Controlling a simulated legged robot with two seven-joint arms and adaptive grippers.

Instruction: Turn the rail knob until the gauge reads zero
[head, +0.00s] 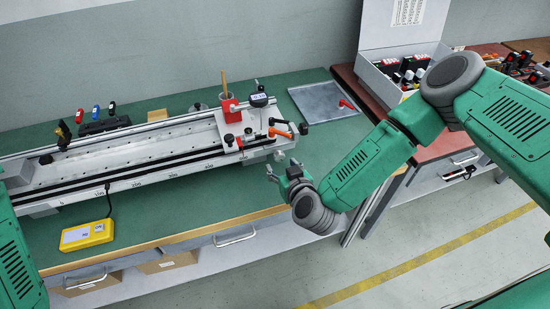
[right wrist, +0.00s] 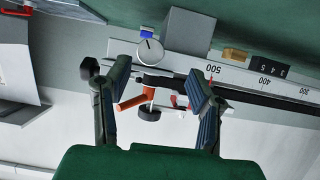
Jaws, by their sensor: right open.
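A long pale rail (head: 130,165) with a printed scale lies along the green bench. My right gripper (head: 281,168) is open and empty just in front of the rail, apart from the knob. My left gripper is out of view.
A red cup (head: 231,109) with a wooden handle stands on the carriage. A yellow box (head: 87,235) with a cable lies at the bench's front left. A grey tray (head: 325,101) lies behind right. A parts bin (head: 402,75) stands on the red bench.

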